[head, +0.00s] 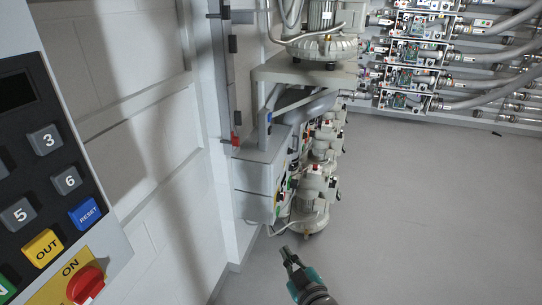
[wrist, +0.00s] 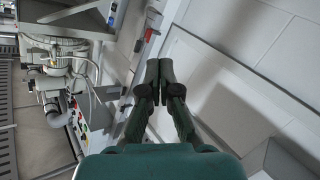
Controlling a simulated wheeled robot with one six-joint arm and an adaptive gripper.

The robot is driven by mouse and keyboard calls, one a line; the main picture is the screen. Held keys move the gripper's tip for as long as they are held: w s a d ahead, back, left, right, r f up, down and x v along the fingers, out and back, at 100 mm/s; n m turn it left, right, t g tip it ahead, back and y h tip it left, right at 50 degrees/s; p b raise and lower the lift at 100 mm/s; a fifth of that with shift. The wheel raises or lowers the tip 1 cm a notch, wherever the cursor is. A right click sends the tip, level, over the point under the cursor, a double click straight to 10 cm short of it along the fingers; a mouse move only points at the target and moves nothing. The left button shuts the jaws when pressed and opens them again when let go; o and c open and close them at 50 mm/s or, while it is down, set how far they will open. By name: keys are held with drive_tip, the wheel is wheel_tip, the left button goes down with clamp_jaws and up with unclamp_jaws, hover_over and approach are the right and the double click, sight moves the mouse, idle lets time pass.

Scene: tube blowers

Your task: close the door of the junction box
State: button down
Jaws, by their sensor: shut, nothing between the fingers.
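My gripper (head: 287,254) is in the lower middle of the head view, in front of and below the grey control box, apart from it. In the wrist view my gripper (wrist: 158,72) has its dark green fingers together, with nothing between them. A grey box (head: 258,178) with buttons and switches on its right side is mounted by the white wall. A tall narrow grey panel (head: 226,75) with dark fittings and a red part stands above it at the wall. I cannot tell for certain which is the junction box, or how its door stands.
A large keypad panel (head: 55,180) with a red knob fills the left edge, close to the camera. Tubes and pipe racks (head: 450,60) line the back wall.

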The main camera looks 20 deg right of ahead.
drive_tip(key=w+r+n+y, duration=0.15)
drive_tip(key=w+r, duration=0.45)
drive_tip(key=r, duration=0.7)
drive_tip(key=w+r+n+t, duration=0.1)
drive_tip(key=w+r+n, duration=0.35)
drive_tip(key=r, duration=0.85)
drive_tip(key=w+r+n, duration=0.1)
drive_tip(key=w+r, duration=0.6)
drive_tip(key=r, duration=0.6)
drive_tip(key=s+r+n, duration=0.2)
drive_tip(key=s+r, duration=0.4)
drive_tip(key=r, duration=0.6)
drive_tip(key=s+r+n, duration=0.3)
drive_tip(key=s+r, duration=0.2)
drive_tip(key=r, duration=0.8)
drive_tip(key=s+r+n, duration=0.2)
drive_tip(key=s+r, duration=0.4)
drive_tip(key=r, duration=0.6)
drive_tip(key=w+y, duration=0.1)
drive_tip(key=w, duration=1.2)
drive_tip(key=shift+t, duration=0.3)
drive_tip(key=shift+w, duration=0.15)
